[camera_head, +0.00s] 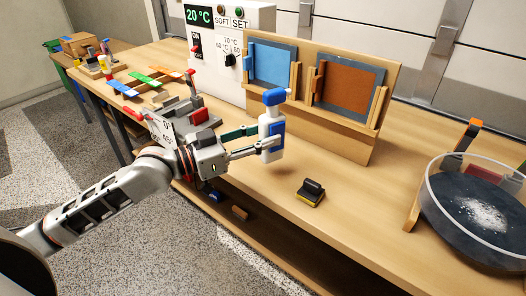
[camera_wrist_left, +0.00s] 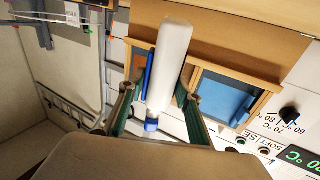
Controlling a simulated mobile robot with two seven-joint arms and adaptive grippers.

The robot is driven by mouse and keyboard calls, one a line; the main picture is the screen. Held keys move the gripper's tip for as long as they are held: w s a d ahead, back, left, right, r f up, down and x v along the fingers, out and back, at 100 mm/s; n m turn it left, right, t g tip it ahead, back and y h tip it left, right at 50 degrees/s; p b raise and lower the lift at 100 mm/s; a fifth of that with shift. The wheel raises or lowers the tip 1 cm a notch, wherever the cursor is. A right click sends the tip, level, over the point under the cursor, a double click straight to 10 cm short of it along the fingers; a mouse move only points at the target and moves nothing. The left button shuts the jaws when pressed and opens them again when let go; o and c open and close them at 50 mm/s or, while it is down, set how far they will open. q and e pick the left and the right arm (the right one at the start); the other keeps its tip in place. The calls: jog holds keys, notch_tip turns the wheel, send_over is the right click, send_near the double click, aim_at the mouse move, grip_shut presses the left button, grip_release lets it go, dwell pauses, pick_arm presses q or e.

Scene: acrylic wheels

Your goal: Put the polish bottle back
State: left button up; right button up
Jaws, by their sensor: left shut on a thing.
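The polish bottle (camera_head: 272,128) is white with a blue cap and a blue label, and it stands upright in my left gripper (camera_head: 257,140). The gripper's two fingers close around it from the left, in front of the wooden panel rack. In the left wrist view the white bottle (camera_wrist_left: 170,60) lies between the green fingers of my left gripper (camera_wrist_left: 157,112), with its blue cap near the palm end of the picture. The bottle seems to be above the bench top; its clearance is hard to tell. My right gripper is not in view.
The wooden rack (camera_head: 340,128) with blue and brown panels stands behind the bottle. A black block (camera_head: 312,191) lies on the bench (camera_head: 355,215) to the right front. A round dark tray with white powder (camera_head: 480,214) is at the right. A control box (camera_head: 232,50) stands behind left.

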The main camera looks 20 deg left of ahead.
aim_at(263, 163)
pick_arm(q)
notch_tip(263, 163, down, 4)
jog(key=shift+r+b, duration=0.25)
jog(key=shift+b, duration=0.2)
jog(key=shift+f, duration=0.45)
jog(key=o, duration=0.7)
jog(key=shift+c, duration=0.2)
